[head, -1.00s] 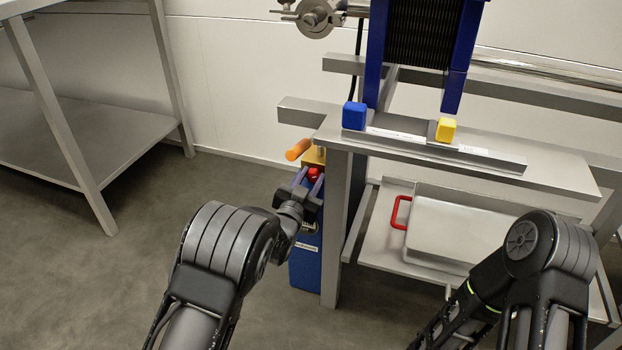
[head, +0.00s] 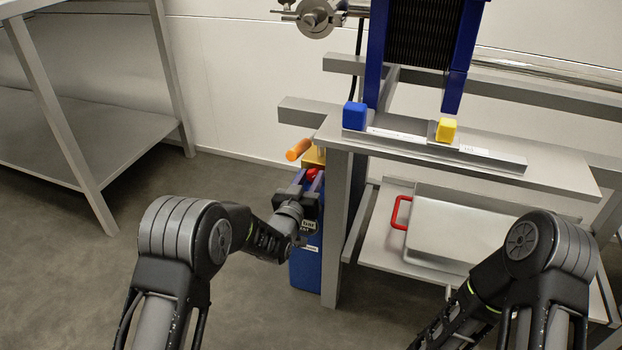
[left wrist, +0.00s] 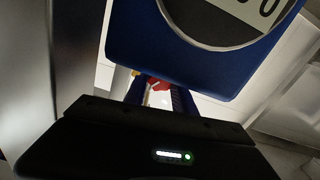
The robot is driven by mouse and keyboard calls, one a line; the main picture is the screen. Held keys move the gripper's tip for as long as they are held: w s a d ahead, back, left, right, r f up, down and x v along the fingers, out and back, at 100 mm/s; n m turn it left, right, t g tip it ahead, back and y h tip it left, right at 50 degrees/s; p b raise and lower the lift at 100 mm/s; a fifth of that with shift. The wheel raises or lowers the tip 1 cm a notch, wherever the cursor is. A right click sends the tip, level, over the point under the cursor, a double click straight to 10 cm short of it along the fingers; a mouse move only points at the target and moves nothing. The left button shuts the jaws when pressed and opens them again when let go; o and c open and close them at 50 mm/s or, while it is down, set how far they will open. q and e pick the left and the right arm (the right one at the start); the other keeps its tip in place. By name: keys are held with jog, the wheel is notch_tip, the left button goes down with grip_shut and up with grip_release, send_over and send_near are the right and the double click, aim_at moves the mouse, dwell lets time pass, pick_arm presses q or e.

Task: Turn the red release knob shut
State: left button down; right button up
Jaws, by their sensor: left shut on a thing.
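The red release knob (head: 312,174) sits low at the left end of the steel stand, on top of a blue unit (head: 305,268). My left gripper (head: 308,180) is shut on the knob, with a finger on either side of it. In the left wrist view a little of the red knob (left wrist: 158,84) shows between the two fingers (left wrist: 160,95); the rest is hidden. An orange handle (head: 298,149) and a yellow part (head: 313,158) sit just behind the knob. My right arm shows at the lower right, but its gripper is out of view.
The steel stand's leg (head: 335,230) rises close to the right of my left gripper. A tray with a red handle (head: 401,212) lies on the lower shelf. A blue block (head: 354,115) and a yellow block (head: 446,130) are above. The floor at left is clear.

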pick_arm(q)
jog(key=shift+n, duration=1.3)
jog(key=c, duration=1)
grip_release()
jog(key=shift+c, duration=0.2)
jog(key=shift+a, duration=0.1)
